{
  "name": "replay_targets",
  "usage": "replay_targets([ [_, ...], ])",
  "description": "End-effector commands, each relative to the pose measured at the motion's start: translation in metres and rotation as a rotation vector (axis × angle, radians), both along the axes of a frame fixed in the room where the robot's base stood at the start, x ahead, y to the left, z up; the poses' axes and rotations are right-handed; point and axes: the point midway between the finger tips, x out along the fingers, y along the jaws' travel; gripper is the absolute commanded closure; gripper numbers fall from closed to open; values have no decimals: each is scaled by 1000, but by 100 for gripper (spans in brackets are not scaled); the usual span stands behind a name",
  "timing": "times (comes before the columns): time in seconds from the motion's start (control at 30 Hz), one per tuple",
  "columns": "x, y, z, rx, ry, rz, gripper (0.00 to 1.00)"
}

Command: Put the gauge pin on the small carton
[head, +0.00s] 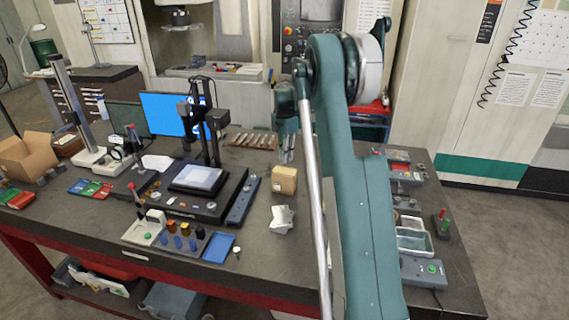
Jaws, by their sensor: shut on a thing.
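The small carton (284,181) is a light brown closed box standing on the dark bench top, right of the black measuring stand. My gripper (287,158) hangs pointing down above and slightly behind the carton in the picture. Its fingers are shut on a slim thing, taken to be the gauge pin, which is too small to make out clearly. I cannot tell whether the pin touches the carton.
A black stand with a bright plate (198,177) is left of the carton. A blue tray (219,247) and colored pieces sit front left. An open cardboard box (27,155) is far left. My arm hides part of the bench.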

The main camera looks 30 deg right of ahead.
Motion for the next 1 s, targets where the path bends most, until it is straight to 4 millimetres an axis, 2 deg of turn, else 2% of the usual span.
replay_targets([
  [0.27,0,0,-2,0,0,0,100],
  [0.63,0,0,-35,0,0,0,100],
  [1.0,0,0,-38,0,0,0,100],
])
